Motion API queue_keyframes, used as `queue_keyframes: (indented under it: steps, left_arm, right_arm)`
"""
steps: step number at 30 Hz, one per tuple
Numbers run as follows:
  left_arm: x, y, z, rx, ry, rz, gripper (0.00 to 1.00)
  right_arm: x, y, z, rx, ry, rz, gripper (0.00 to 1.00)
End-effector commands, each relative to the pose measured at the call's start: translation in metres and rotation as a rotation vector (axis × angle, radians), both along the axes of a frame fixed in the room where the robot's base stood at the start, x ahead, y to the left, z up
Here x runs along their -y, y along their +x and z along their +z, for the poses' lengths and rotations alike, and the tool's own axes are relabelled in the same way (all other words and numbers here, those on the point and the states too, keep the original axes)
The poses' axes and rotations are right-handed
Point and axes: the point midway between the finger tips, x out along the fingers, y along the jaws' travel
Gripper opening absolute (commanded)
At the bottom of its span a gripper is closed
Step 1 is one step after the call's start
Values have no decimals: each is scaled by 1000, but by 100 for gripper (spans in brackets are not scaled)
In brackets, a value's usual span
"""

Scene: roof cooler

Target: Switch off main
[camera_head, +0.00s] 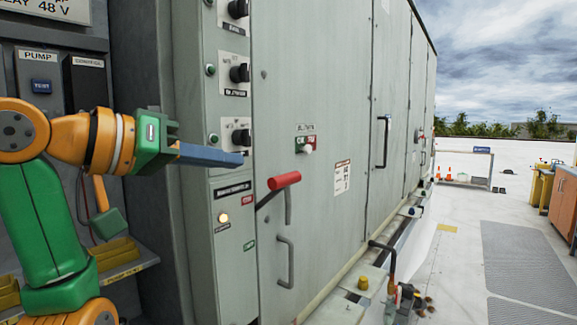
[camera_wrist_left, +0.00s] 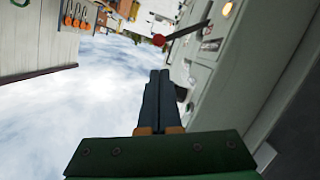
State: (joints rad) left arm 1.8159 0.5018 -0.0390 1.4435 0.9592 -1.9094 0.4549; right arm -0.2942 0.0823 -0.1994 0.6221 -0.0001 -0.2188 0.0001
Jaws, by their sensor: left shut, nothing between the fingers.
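A lever with a red grip (camera_head: 285,180) and a dark arm sticks out from the grey cabinet, below the column of black knobs. In the left wrist view its red end (camera_wrist_left: 158,40) shows beyond my fingertips. A label plate (camera_head: 233,190) is left of the lever; its text is too small to read surely. My left gripper (camera_head: 240,158) is shut and empty, its blue-grey fingers pointing right in front of the lowest black knob (camera_head: 241,137). It is up and left of the red grip, apparently apart from it. My right gripper is not in view.
A lit amber lamp (camera_head: 223,218) is below the label plate. Metal door handles (camera_head: 286,262) stick out from the cabinet (camera_head: 330,100). A pipe fitting (camera_head: 388,265) stands at its foot. The roof walkway (camera_head: 515,265) on the right is clear.

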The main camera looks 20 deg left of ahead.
Motion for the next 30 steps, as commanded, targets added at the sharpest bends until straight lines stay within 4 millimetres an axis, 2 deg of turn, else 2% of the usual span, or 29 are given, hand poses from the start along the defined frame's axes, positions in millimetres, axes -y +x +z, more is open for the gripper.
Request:
queue_keyframes:
  steps: [8, 21, 25, 30]
  left_arm:
    - [3, 6, -1, -1, 1, 0, 0]
    - [37, 76, -18, -4, 2, -1, 0]
    - [41, 86, -22, -1, 2, 1, 0]
    - [43, 89, -24, 0, 2, 1, 0]
  right_arm:
    - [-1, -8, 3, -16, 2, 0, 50]
    - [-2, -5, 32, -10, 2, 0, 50]
    - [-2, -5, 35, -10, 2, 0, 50]
    - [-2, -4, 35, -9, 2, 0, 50]
